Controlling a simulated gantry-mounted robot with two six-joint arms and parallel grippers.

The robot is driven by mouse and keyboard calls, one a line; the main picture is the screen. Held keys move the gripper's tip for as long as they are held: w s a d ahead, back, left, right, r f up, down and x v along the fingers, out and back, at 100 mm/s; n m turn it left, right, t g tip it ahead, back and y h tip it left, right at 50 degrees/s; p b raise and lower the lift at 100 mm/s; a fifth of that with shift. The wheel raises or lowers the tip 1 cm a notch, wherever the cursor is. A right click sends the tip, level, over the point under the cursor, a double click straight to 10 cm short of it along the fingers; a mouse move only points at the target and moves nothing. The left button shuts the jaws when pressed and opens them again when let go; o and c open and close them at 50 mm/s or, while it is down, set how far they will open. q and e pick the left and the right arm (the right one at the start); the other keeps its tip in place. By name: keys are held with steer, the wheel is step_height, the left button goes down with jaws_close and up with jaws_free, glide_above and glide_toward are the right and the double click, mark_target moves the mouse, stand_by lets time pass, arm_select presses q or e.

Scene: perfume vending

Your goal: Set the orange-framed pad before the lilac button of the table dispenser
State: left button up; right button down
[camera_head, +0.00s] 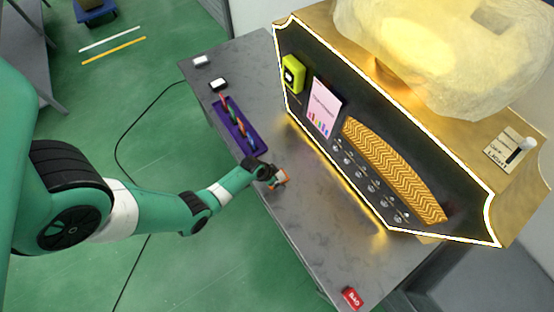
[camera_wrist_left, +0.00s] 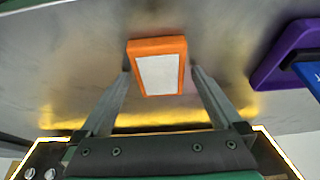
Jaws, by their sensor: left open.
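The orange-framed pad (camera_head: 281,178) with a white face lies on the grey table near its front edge. In the left wrist view the pad (camera_wrist_left: 160,72) sits between the fingertips of my left gripper (camera_wrist_left: 160,76), one finger on each side. The gripper is open, with small gaps beside the pad. In the head view my left gripper (camera_head: 272,178) partly hides the pad. The table dispenser (camera_head: 360,110) stands behind, with a row of small round buttons (camera_head: 359,172) low on its front. I cannot tell which button is lilac. My right gripper is not in view.
A purple tray (camera_head: 256,143) with coloured sticks lies left of the pad. A black-framed pad (camera_head: 218,84) and a white pad (camera_head: 201,62) lie farther left. A red "BAD" block (camera_head: 352,298) is at the near right. The table before the buttons is clear.

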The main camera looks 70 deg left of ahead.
arm_select(q)
steer(key=c, duration=1.4)
steer(key=shift+r+p, duration=0.35)
steer(key=shift+r, duration=0.2)
step_height(320, 180, up, 3)
steer(key=shift+s+r+p, duration=0.1)
steer(key=shift+p, duration=1)
steer(key=s+d+r+p, duration=0.5)
steer(key=s+d+r, duration=0.1)
steer(key=s, duration=0.1)
steer(key=s+d+r+p, duration=0.3)
steer(key=shift+s+p, duration=0.35)
steer(key=shift+s, duration=0.05)
step_height(320, 180, up, 22)
steer(key=p, duration=2.2)
steer(key=shift+r, duration=0.2)
